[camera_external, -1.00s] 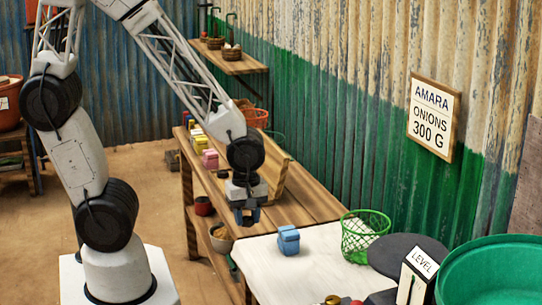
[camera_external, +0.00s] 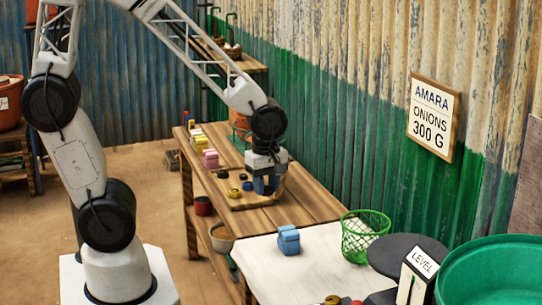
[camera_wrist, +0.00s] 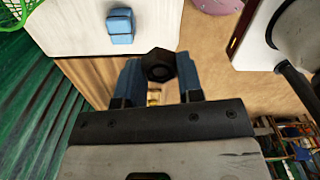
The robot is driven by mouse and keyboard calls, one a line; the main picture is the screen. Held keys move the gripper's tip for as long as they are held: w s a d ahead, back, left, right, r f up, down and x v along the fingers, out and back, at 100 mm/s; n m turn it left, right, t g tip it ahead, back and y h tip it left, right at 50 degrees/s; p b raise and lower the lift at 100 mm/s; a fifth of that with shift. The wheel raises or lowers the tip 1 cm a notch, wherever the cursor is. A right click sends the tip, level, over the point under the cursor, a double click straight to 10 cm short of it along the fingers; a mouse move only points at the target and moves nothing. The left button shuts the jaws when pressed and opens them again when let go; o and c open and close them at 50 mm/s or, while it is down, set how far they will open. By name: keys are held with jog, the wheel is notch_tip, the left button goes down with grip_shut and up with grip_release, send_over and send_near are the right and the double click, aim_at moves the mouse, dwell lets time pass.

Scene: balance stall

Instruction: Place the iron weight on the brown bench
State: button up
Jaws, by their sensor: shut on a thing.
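My gripper (camera_external: 264,188) is above the right part of a wooden board (camera_external: 244,204) on the brown bench (camera_external: 312,206). In the wrist view, my gripper (camera_wrist: 158,76) has its blue fingers shut on a dark, six-sided iron weight (camera_wrist: 157,62) with a round recess in its face. In the external view I cannot make out the weight apart from the fingers. Whether it touches anything below is not clear.
Small round weights (camera_external: 233,193) lie on the board left of my gripper. A blue block (camera_external: 289,240) and green wire basket (camera_external: 362,238) stand on the white surface (camera_external: 262,262). Pink and yellow boxes (camera_external: 209,158) line the bench's far left. The bench's right part is clear.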

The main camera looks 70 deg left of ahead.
jog(key=w+a+r+n, duration=0.2)
jog(key=w+a+n, duration=0.3)
jog(key=w+a, duration=0.8)
jog(key=w+a+n, duration=0.2)
jog(key=w+a, duration=0.1)
jog(key=a, duration=0.9)
jog(key=w+a+n, duration=0.2)
jog(key=a+n, duration=0.1)
jog(key=a, duration=0.8)
jog(key=s+a+f+n, duration=0.2)
jog(key=s+a+n, duration=0.15)
jog(key=a, duration=1.35)
jog(key=s+a+f+n, duration=0.1)
jog(key=s+a+n, duration=0.25)
jog(key=a, duration=1.35)
notch_tip(320, 180, down, 11)
jog(key=m, duration=0.1)
jog(key=shift+f, duration=0.25)
jog(key=shift+f, duration=3)
